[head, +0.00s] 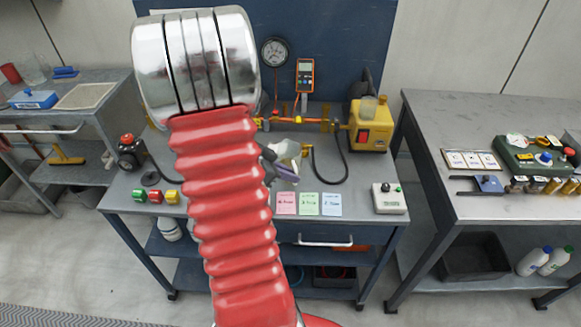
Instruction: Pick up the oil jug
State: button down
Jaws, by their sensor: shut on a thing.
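My gripper (276,165) shows in the head view just right of my red ribbed arm, above the middle table. It is partly hidden by the arm. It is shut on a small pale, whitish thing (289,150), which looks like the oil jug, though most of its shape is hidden. A purple-grey part shows just under it. I cannot tell whether the pale thing touches the tabletop.
A yellow pump (368,126) stands at the table's back right. Three coloured cards (309,204) and a grey switch box (388,198) lie in front. Red, green and yellow blocks (156,196) sit at left. White containers (170,229) stand on the lower shelf.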

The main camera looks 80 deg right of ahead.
jog(key=shift+r, duration=0.25)
dwell(0.4)
notch_tip(320, 180, up, 10)
jog(key=shift+f, duration=0.25)
dwell(0.8)
jog(key=shift+w, duration=0.1)
dwell(0.7)
